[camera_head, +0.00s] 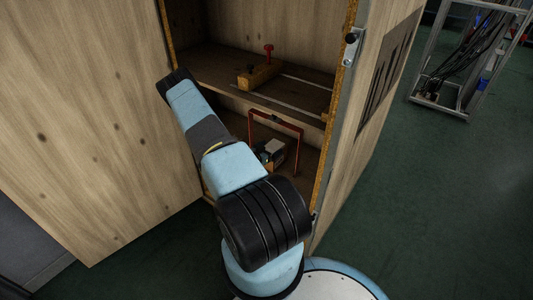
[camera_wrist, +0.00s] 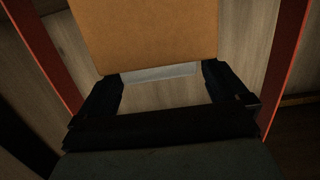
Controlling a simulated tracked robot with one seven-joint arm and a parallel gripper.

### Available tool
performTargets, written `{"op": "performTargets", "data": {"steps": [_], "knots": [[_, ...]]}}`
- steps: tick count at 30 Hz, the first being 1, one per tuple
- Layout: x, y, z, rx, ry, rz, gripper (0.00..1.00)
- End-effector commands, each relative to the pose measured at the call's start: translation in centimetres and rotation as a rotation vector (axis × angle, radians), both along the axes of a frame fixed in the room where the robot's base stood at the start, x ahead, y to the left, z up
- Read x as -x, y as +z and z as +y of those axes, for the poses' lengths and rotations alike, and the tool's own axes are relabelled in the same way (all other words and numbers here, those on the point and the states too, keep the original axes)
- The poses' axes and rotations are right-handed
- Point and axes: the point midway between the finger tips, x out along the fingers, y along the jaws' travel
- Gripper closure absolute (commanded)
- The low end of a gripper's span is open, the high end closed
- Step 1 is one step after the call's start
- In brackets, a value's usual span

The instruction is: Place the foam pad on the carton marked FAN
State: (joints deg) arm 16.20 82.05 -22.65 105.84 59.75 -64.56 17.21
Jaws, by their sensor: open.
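In the wrist view my gripper (camera_wrist: 165,90) is open, its two black fingers apart with bare wood visible between them. A plain brown cardboard-coloured face (camera_wrist: 145,30), perhaps a carton, lies just beyond the fingertips. A pale grey strip (camera_wrist: 160,73) shows along its near edge between the fingertips; I cannot tell whether this is the foam pad or part of the box. No FAN marking is readable. In the head view a small pale, dark and brown object (camera_head: 270,151) sits in the lower compartment, partly hidden by my arm. My fingers cannot be made out there.
A red frame (camera_head: 298,128) stands in the lower compartment; its bars flank my gripper in the wrist view (camera_wrist: 287,65). Above is a shelf (camera_head: 215,65) with a wooden block and red knob (camera_head: 268,50). Wooden panels (camera_head: 90,120) hem the opening. A metal rack (camera_head: 470,60) stands behind right.

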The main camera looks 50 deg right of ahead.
Motion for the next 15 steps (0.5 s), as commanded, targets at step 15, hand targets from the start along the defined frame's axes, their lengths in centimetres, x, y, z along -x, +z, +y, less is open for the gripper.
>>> {"op": "performTargets", "data": {"steps": [15], "knots": [[0.6,1.4,9.0,0.0,0.002,0.0,0.0]]}}
